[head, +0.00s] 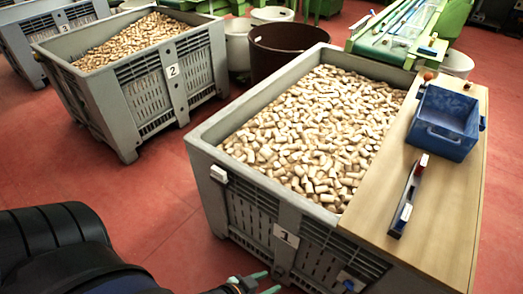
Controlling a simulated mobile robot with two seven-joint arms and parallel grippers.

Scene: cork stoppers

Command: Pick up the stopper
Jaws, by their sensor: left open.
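Many tan cork stoppers (310,130) fill the grey crate marked 1 (205,150) in a loose heap. No single stopper stands out from the heap. A small orange-brown rounded thing (429,75) sits at the far end of the wooden board (440,215); I cannot tell whether it is a stopper. My left gripper (265,283) is at the bottom edge, in front of and apart from the crate's near wall. Its greenish fingertips are spread with nothing seen between them. My right gripper is not in view.
A blue tray (446,122) and a dark bar with red and white ends (407,200) lie on the board over the crate's right side. Another stopper crate marked 2 (105,100) stands at the left. Red floor (165,200) is clear between the crates.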

